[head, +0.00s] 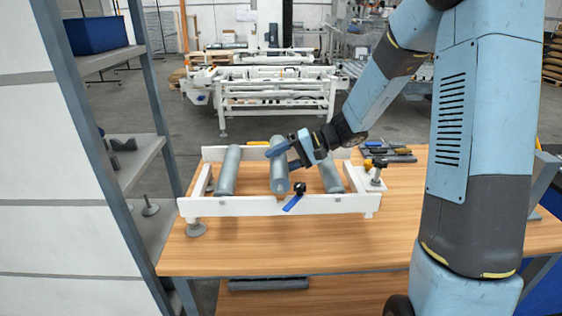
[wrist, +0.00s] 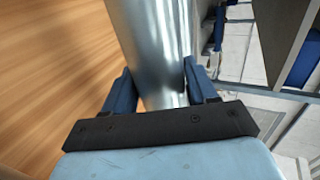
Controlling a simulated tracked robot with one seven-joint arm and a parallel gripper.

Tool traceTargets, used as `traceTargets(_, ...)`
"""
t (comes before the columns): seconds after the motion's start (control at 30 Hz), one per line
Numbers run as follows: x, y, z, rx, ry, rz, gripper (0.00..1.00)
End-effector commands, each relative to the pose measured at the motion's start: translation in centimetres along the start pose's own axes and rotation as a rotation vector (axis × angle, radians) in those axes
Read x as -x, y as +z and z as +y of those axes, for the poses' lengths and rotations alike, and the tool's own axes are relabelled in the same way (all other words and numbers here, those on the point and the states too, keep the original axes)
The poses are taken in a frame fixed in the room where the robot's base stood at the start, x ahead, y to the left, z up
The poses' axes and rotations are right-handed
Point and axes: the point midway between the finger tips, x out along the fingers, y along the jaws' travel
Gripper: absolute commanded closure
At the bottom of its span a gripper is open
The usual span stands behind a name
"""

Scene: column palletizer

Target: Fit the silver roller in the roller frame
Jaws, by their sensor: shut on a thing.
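The white roller frame (head: 230,207) stands on the wooden table. My gripper (head: 285,156) is shut on the silver roller (head: 279,176), with one blue finger on each side of it. In the wrist view the silver roller (wrist: 158,45) passes between the blue fingers of my gripper (wrist: 160,85). The roller is over the middle of the frame, between two other grey rollers (head: 228,171) (head: 331,178), and runs roughly along them. I cannot tell whether its ends touch the frame rails. My gripper partly hides its upper side.
A blue-handled clamp (head: 293,203) sits at the frame's front rail. A white bracket with a knob (head: 376,174) is at the frame's right end. Tools (head: 390,154) lie behind it. Shelving (head: 140,165) stands left. The table front (head: 290,248) is clear.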

Motion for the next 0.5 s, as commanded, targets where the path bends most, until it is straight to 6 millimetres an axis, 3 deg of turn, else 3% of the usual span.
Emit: traceTargets(0.5, -0.11, -0.04, 0.3, 0.0, 0.0, 0.001, 0.98)
